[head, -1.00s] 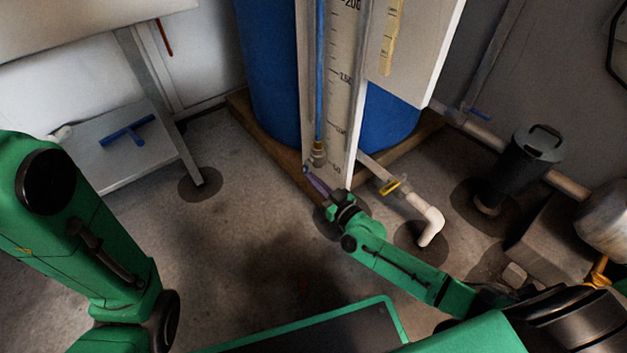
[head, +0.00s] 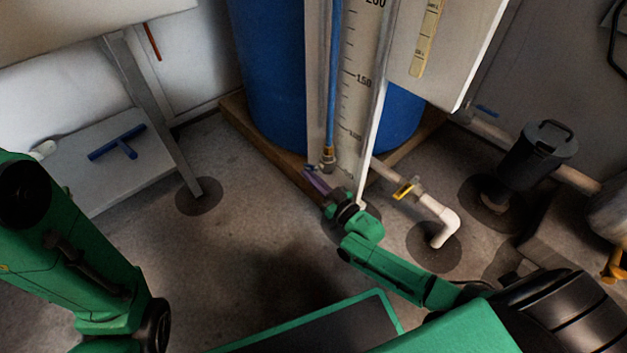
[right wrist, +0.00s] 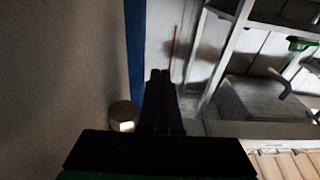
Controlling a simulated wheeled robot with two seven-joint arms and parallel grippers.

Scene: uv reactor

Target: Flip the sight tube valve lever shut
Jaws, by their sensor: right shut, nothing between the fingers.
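The sight tube (head: 332,70) is a blue column on a white scale board, with a brass valve fitting (head: 328,158) at its foot. I cannot make out the valve lever or its position. My right gripper (head: 311,174) is just below and left of the fitting, its dark purple fingers shut and empty. I cannot tell whether they touch anything. In the right wrist view, the shut fingers (right wrist: 163,78) point ahead, and a short tan cylinder (right wrist: 124,115) stands close to their left. My left gripper is out of view; only my left arm shows.
A blue tank (head: 265,80) stands behind the board on a wooden base (head: 238,118). A white pipe (head: 443,222) with a yellow-handled valve (head: 404,188) lies right of my right gripper. A black canister (head: 545,150) stands farther right.

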